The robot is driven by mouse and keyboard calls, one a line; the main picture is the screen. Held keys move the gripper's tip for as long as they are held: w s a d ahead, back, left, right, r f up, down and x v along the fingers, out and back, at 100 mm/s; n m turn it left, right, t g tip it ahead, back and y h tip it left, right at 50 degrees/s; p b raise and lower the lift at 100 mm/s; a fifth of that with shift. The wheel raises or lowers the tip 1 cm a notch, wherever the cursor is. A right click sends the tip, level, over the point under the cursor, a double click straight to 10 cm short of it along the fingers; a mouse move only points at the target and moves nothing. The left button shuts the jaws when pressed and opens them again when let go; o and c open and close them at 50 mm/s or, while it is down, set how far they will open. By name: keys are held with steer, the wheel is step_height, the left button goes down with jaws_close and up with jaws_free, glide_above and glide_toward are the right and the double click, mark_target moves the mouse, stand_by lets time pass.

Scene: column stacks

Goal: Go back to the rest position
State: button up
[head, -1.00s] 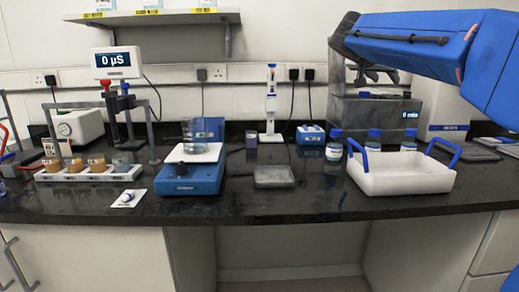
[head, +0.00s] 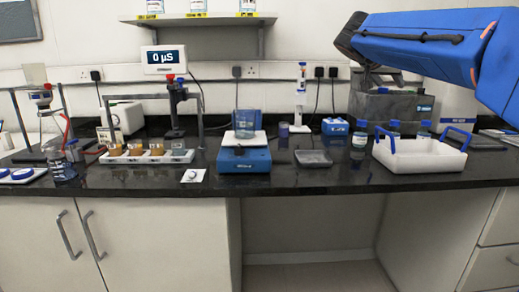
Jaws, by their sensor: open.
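My blue arm reaches in from the right edge of the head view, high above the right part of the bench. My gripper (head: 372,78) hangs at its left end, in front of a grey device (head: 392,107) on the back of the bench. The gripper is small and dark here; its fingers look apart, and I see nothing between them. It is above the bench top and clear of the white tray (head: 420,160) with blue handles.
A blue stirrer (head: 244,162) bears a beaker (head: 246,123). A rack (head: 146,157) with amber samples stands left of it, before a stand with a display (head: 164,60). Several blue-capped bottles stand behind the tray.

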steer(key=s+a+f+n+g+y, duration=0.1)
steer(key=s+a+f+n+y, duration=0.2)
steer(key=s+f, duration=1)
steer(key=s+a+f+n+g+y, duration=0.1)
steer(key=s+a+f+n+y, duration=0.2)
steer(key=s+f, duration=1.1)
steer(key=s+a+f+n+g+y, duration=0.1)
steer(key=s+a+f+n+y, duration=0.2)
steer(key=s+f, duration=1)
steer(key=shift+s+a+f+g+y, duration=0.35)
steer(key=shift+a+f+g, duration=0.1)
steer(key=shift+a, duration=0.25)
steer(key=shift+c, duration=0.4)
